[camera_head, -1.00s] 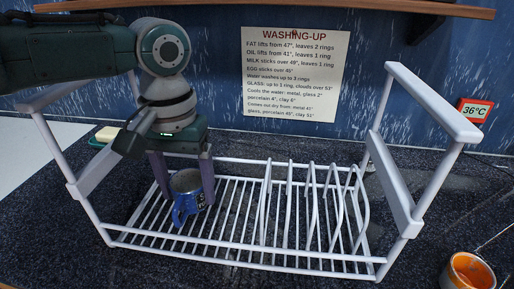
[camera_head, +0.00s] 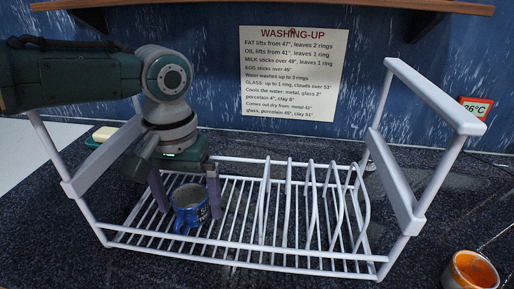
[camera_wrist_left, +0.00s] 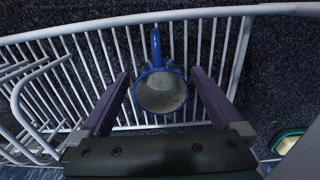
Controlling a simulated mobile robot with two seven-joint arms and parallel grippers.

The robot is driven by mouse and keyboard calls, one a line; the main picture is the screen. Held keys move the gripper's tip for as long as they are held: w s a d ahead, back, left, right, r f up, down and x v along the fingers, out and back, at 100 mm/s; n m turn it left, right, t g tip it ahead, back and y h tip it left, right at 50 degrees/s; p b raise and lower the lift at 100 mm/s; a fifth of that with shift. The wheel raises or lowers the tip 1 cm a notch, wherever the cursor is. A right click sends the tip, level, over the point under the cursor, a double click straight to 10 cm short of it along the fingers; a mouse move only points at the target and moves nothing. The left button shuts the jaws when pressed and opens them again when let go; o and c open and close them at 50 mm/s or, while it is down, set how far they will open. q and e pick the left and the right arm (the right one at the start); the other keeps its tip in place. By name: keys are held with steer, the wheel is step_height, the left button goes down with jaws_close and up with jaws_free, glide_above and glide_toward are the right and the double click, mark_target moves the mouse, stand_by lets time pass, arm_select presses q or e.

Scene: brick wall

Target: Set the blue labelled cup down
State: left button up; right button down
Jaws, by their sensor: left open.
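The blue labelled cup (camera_head: 190,205) stands upright on the wires of the white dish rack (camera_head: 240,258), in its left half. Its handle points toward the front. In the left wrist view the cup (camera_wrist_left: 160,92) shows from above, with a grey inside. My left gripper (camera_head: 186,200) is open, pointing down, with one finger on each side of the cup. In the left wrist view a gap shows between the cup and each finger. My right gripper is not in view.
Upright plate dividers (camera_head: 312,205) fill the rack's right half. A raised white side handle (camera_head: 400,180) stands on the right. An orange-filled pot (camera_head: 470,270) stands at front right. A washing-up sign (camera_head: 292,75) hangs on the wall. A soap dish (camera_head: 103,136) lies behind the rack's left side.

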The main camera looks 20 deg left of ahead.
arm_select(q)
steer(key=shift+r, duration=0.3)
step_height(320, 180, up, 11)
steer(key=p, duration=0.2)
steer(key=s+d+f+m+t+h, duration=0.25)
steer(key=s+d+f+m, duration=0.4)
steer(key=s+d, duration=0.55)
steer(key=s+a+r+n+t+y, duration=0.1)
steer(key=s+a+y, duration=0.1)
steer(key=s+a, duration=0.4)
steer(key=shift+s, duration=0.9)
steer(key=shift+n, duration=0.25)
